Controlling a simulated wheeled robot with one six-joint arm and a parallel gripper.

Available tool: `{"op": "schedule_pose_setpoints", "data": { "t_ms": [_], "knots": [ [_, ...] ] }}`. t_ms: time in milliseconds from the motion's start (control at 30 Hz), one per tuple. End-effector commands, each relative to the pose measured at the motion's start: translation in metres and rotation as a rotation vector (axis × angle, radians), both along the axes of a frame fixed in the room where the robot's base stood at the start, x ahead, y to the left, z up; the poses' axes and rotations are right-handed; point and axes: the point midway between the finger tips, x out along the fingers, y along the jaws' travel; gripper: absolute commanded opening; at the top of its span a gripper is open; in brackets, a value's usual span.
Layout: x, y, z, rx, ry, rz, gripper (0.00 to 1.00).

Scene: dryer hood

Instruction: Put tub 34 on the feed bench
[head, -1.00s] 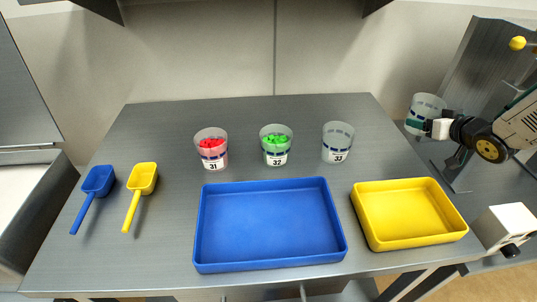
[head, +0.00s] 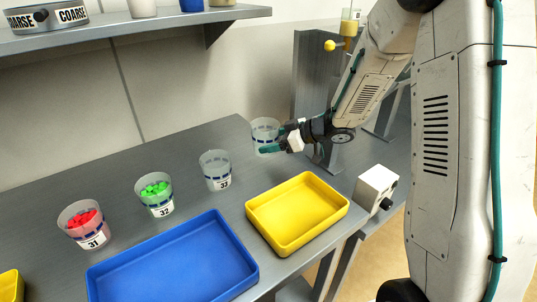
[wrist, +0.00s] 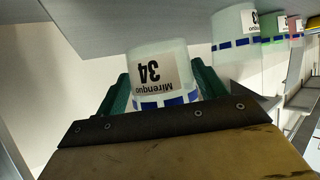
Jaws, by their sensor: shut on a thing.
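Tub 34, a clear empty-looking cup with blue marks (head: 265,130), is near the back right corner of the grey bench (head: 120,190). My gripper (head: 268,148) is shut on it. In the wrist view the tub (wrist: 160,68) sits between the green fingers (wrist: 164,90), its "34" label upside down in the picture. I cannot tell whether its base touches a surface. Tub 33 (head: 216,170), clear, tub 32 (head: 155,194) with green pieces and tub 31 (head: 86,224) with red pieces stand in a row on the bench.
A blue tray (head: 175,285) and a yellow tray (head: 255,230) lie along the bench front. A white box with a black knob (head: 376,188) is right of the yellow tray. A grey upright frame (head: 308,75) stands behind my arm. A shelf (head: 130,25) overhangs at upper left.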

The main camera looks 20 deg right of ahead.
Motion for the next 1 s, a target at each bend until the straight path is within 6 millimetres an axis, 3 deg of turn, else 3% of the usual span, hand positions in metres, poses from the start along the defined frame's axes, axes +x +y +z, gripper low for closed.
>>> {"op": "schedule_pose_setpoints", "data": {
  "t_ms": [333, 767, 800, 833, 867, 1000],
  "knots": [
    [0.0, 0.0, -0.043, 0.001, 0.003, -0.001, 0.43],
    [0.0, 0.0, -0.05, 0.0, 0.0, -0.001, 0.43],
    [0.0, 0.0, -0.05, 0.0, 0.0, -0.001, 0.79],
    [0.0, 0.0, -0.049, 0.0, 0.0, -0.001, 0.87],
    [0.0, 0.0, -0.049, 0.0, 0.0, -0.001, 0.93],
    [0.0, 0.0, -0.049, 0.0, 0.0, -0.001, 0.93]
  ]
}}
